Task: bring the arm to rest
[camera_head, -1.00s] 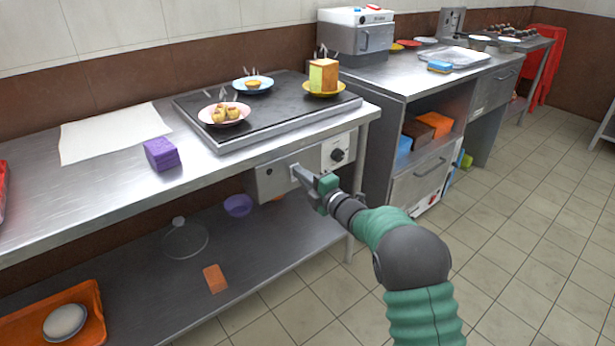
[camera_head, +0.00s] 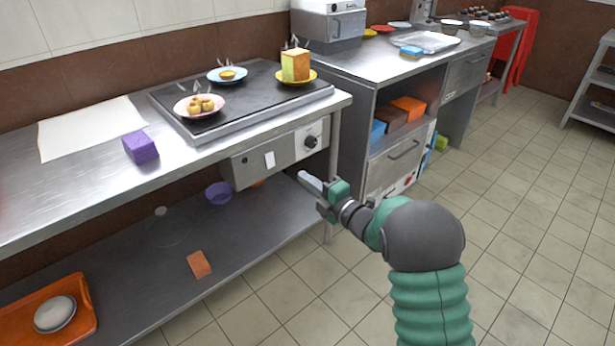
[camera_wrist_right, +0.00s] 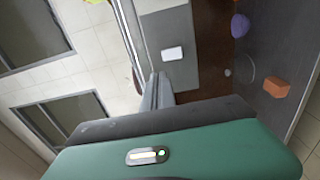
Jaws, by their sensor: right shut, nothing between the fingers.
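My right gripper (camera_head: 311,184) is shut and empty, in front of the griddle's control panel (camera_head: 283,153) and apart from it. In the right wrist view its fingers (camera_wrist_right: 158,90) show close together with nothing between them. The panel carries a dark knob (camera_head: 311,141) and a white plate-like switch (camera_head: 269,159), which also shows in the right wrist view (camera_wrist_right: 173,53). My left gripper is not in view.
The griddle (camera_head: 240,110) bears plates of food. A purple block (camera_head: 140,147) lies on the steel counter (camera_head: 60,190). The lower shelf (camera_head: 235,240) holds a purple bowl (camera_head: 218,192) and an orange tray (camera_head: 84,318). The tiled floor (camera_head: 530,250) at right is clear.

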